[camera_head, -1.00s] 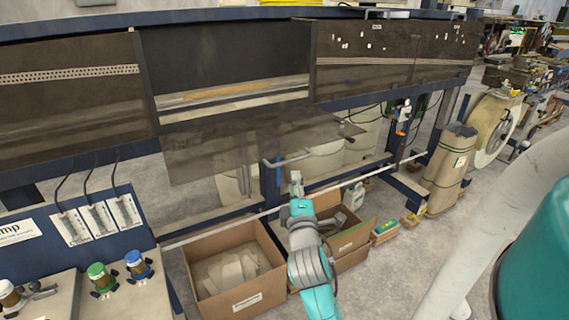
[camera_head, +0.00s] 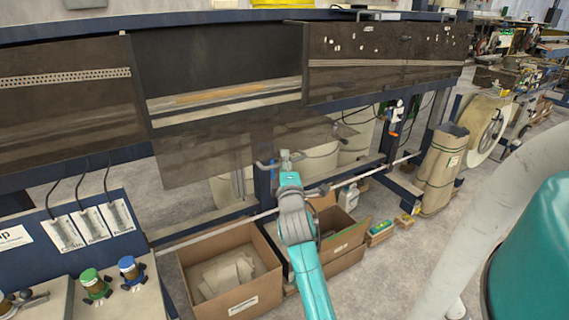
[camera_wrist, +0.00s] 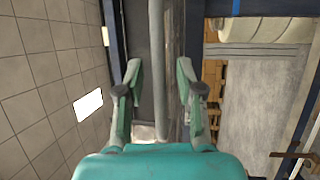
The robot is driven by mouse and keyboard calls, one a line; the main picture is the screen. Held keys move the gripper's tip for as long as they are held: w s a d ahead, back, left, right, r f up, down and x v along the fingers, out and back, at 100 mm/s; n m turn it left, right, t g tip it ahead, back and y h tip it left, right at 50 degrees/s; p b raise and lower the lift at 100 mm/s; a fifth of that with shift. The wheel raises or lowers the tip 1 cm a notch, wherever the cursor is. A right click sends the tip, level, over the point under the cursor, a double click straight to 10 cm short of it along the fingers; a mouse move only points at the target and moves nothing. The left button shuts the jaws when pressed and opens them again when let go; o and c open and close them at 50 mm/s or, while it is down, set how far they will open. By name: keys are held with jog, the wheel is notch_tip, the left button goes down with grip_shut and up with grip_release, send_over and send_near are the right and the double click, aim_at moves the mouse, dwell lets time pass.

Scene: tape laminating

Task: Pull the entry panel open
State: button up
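The entry panel (camera_head: 205,155) is a smoky, see-through brown sheet at the middle of the machine front. It hangs tilted outward below the dark central opening. My gripper (camera_head: 287,156) is at the panel's lower right part in the head view, near a grey bar-like handle (camera_head: 264,165). In the wrist view my gripper (camera_wrist: 158,85) has its two fingers apart.
An open cardboard box (camera_head: 235,295) with pale sheets stands below, with another box (camera_head: 345,245) beside it. A long thin rail (camera_head: 205,228) runs above them. A brown wrapped roll (camera_head: 440,170) stands at right. A control box (camera_head: 90,235) is at left.

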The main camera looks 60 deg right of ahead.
jog(key=shift+c, duration=0.2)
grip_shut()
jog(key=shift+r, duration=0.1)
notch_tip(320, 180, up, 7)
jog(key=shift+w+d+f, duration=0.2)
jog(key=shift+w, duration=0.15)
jog(key=shift+o, duration=0.2)
grip_release()
jog(key=shift+f, duration=0.1)
